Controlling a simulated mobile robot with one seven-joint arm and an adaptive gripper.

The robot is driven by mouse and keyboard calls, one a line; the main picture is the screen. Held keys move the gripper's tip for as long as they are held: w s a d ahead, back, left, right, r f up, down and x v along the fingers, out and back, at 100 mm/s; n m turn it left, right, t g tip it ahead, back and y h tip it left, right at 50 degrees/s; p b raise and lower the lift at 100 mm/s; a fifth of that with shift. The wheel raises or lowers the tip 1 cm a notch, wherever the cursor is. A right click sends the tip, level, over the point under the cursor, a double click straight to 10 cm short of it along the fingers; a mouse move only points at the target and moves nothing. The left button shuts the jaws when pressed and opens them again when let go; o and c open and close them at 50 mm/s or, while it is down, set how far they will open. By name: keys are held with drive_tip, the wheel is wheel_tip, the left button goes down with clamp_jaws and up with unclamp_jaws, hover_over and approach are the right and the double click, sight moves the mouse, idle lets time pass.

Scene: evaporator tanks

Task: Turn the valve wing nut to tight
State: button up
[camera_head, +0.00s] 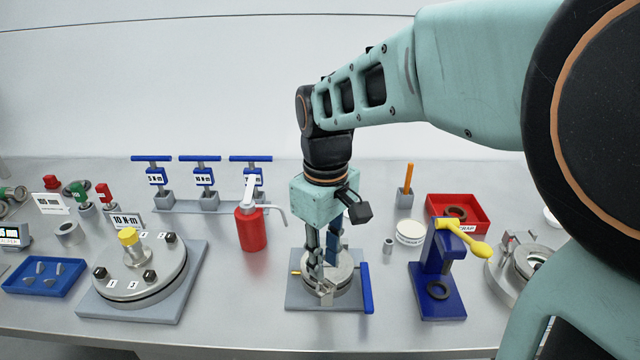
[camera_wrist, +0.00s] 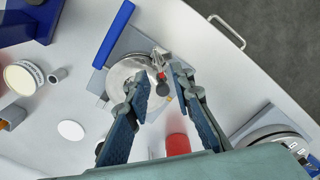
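My gripper (camera_head: 322,270) points down over a round silver valve fixture (camera_head: 346,280) on a grey square plate. In the wrist view my gripper (camera_wrist: 160,74) has its two fingers apart, one on each side of a small part with a red spot and a dark round end. A silver metal piece (camera_wrist: 160,57), perhaps the wing nut, shows just beyond the fingertips. I cannot tell whether the fingers touch anything. The fingers hide part of the fixture in the head view. A blue bar (camera_head: 367,287) stands along the plate's right side, and shows in the wrist view (camera_wrist: 113,33).
A red pump bottle (camera_head: 251,229) stands behind left of the fixture. A blue stand with a yellow lever (camera_head: 462,238) is close on the right. A bolted flange (camera_head: 140,279) is at left. A small metal cylinder (camera_head: 388,246) stands behind right.

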sight(327, 285)
drive_tip(key=shift+f, duration=1.95)
clamp_jaws()
